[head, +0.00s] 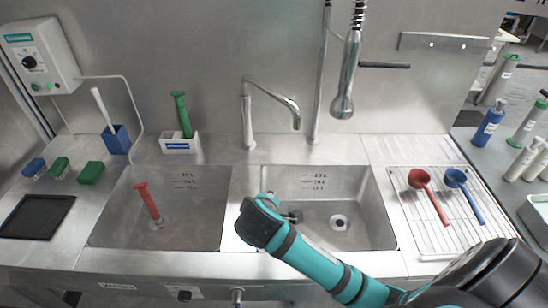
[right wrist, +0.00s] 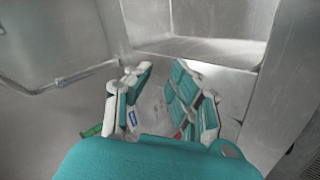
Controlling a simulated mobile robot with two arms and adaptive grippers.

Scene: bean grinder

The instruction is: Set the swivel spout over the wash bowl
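The swivel spout (head: 272,90) is a bent steel tube standing at the back of the counter between the two bowls. Its free end points right and forward, toward the back of the right bowl (head: 370,208). The left bowl (head: 190,233) has a red plunger (head: 148,203) in it. My right gripper (right wrist: 160,78) is open with nothing between its fingers. In the head view its hand is low, in front of the spout and apart from it, near the divider between the bowls; it mostly hides its own fingers. My left gripper is not in view.
A hanging spray hose (head: 347,75) is right of the spout. A green-handled brush (head: 181,115) stands in a white holder (head: 180,143) behind the left bowl. A drying rack (head: 435,235) with red and blue scoops lies at right. The left bowl is mostly clear.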

